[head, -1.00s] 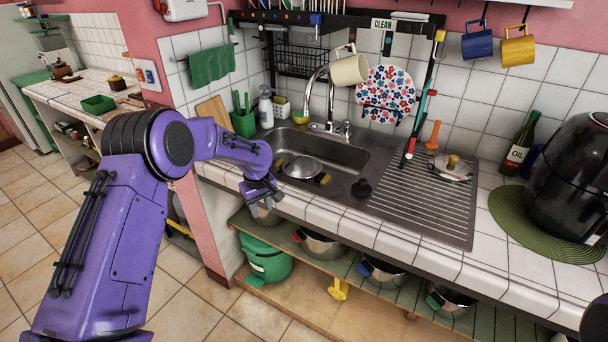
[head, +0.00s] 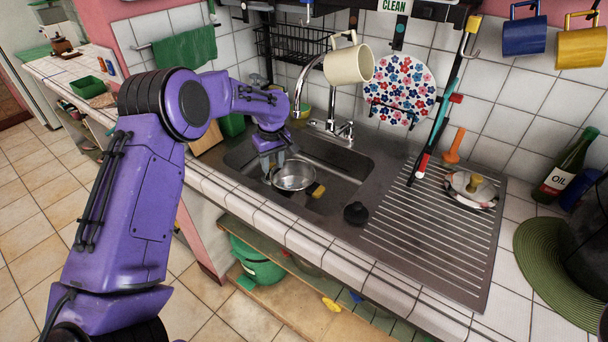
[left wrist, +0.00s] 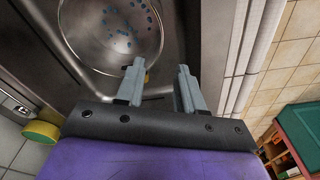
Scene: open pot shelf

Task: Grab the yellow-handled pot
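The yellow-handled pot (head: 294,175) is a round metal pot in the sink. One yellow handle (head: 318,191) shows at its right side in the head view; the side towards my gripper is partly hidden. My left gripper (head: 271,165) is over the left part of the sink, at the pot's left side, fingers pointing down. In the left wrist view its fingers (left wrist: 157,88) are apart, with the pot's bowl (left wrist: 110,30) just beyond them. I see no handle between them and cannot tell whether they touch the pot. My right gripper is not in view.
The metal sink (head: 350,158) has a curved tap (head: 303,80) behind it. A cream mug (head: 348,65) hangs above. A black stopper (head: 356,213) is on the right rim. The tiled counter edge (head: 270,213) runs in front. A green pot (head: 255,262) is on the low shelf.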

